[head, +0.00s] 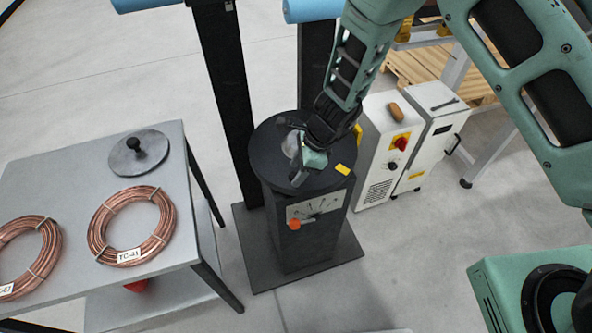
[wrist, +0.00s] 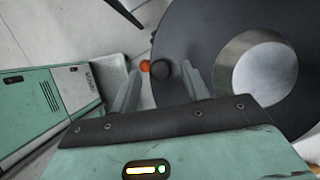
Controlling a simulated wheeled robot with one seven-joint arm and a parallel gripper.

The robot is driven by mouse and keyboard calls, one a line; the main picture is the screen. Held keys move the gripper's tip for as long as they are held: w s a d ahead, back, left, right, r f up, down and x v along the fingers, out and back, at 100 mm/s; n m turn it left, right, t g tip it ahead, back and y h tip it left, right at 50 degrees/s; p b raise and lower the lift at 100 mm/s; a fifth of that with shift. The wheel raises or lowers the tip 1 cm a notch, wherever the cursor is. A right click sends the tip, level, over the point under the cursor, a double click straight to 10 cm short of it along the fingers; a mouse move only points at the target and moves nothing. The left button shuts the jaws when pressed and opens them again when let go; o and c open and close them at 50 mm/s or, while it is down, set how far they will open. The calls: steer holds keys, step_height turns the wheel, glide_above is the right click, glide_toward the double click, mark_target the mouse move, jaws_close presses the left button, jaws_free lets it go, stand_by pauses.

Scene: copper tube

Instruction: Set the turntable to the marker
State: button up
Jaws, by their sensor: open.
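The turntable (head: 268,150) is a dark round disc on top of a black pedestal, with a yellow mark (head: 342,169) near its right front rim. A plate with scale lines (head: 325,205) is on the pedestal's front, and an orange knob (head: 294,224) is at its lower left. My gripper (head: 300,174) is over the disc's front part. In the wrist view my gripper (wrist: 162,76) is open, and a dark round knob (wrist: 162,70) shows between its fingers; whether they touch it, I cannot tell. The disc's pale metal centre (wrist: 265,73) is to the right.
A grey table (head: 75,180) at left holds two copper coils (head: 130,228) and a round lid with a black knob (head: 139,150). A white cabinet (head: 383,150) stands right of the pedestal. Dark posts (head: 228,90) rise behind it. The floor in front is clear.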

steer(key=shift+a+f, duration=0.25)
steer(key=shift+f, duration=0.35)
jaws_close()
steer(key=shift+d, duration=0.15)
steer(key=shift+d+n+g, duration=0.3)
steer(key=shift+d+n, duration=0.4)
steer(key=shift+d, duration=0.15)
steer(key=w+d+n+g, duration=0.1)
steer(key=d+n, duration=0.1)
steer(key=d, duration=0.1)
steer(key=w+d+n+g+h, duration=0.1)
steer(key=d+n, duration=0.2)
steer(key=w+d+n, duration=0.1)
steer(key=d+n, duration=0.2)
steer(key=shift+d+g+h+b, duration=0.3)
steer(key=shift+d+g+h, duration=0.05)
steer(key=shift+g+h, duration=0.05)
steer(key=shift+w+d+n+h+b, duration=0.35)
steer(key=shift+w+d+n, duration=0.5)
steer(key=shift+n, duration=0.45)
steer(key=shift+d, duration=0.1)
